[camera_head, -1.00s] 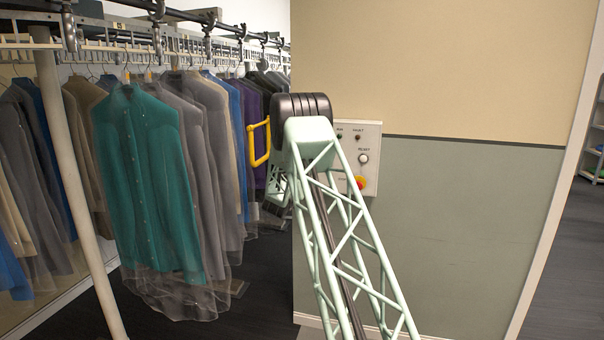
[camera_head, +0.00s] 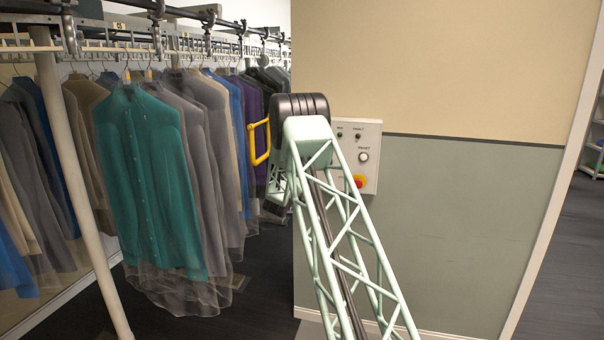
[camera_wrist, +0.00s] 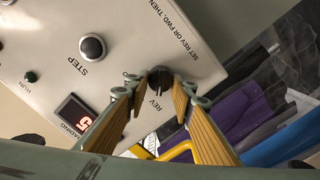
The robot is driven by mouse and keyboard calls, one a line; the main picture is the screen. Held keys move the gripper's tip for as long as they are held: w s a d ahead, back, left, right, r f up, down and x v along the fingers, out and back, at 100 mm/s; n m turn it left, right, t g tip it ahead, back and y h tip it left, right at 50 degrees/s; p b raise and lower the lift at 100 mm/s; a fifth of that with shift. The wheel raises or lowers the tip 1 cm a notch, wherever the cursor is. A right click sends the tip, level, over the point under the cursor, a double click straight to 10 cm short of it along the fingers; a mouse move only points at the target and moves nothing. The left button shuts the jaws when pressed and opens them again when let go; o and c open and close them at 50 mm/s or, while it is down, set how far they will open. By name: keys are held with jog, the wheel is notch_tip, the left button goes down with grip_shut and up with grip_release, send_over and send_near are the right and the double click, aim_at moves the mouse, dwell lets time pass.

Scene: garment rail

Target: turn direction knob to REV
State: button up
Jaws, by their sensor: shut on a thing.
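In the wrist view, the black direction knob (camera_wrist: 162,80) sits on a pale control panel (camera_wrist: 120,40), with the label REV beside it, printed upside down in this view. My gripper (camera_wrist: 162,81) has its two tan-padded fingers on either side of the knob, shut on it. The knob's pointer direction is hard to tell between the fingers. In the head view the panel (camera_head: 371,136) shows on the wall behind my arm; the knob and gripper are hidden there.
The panel also bears a STEP button (camera_wrist: 92,47), a red digit display (camera_wrist: 75,115) and, in the head view, a red-and-yellow button (camera_head: 359,181). A yellow handle (camera_head: 252,145) is left of my arm. Clothes, including a teal shirt (camera_head: 145,180), hang at left.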

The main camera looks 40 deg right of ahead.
jog(key=o, duration=0.8)
jog(key=shift+o, duration=0.2)
jog(key=shift+a, duration=0.15)
jog(key=v, duration=1.1)
jog(key=shift+s+a, duration=0.25)
jog(key=shift+a, duration=0.05)
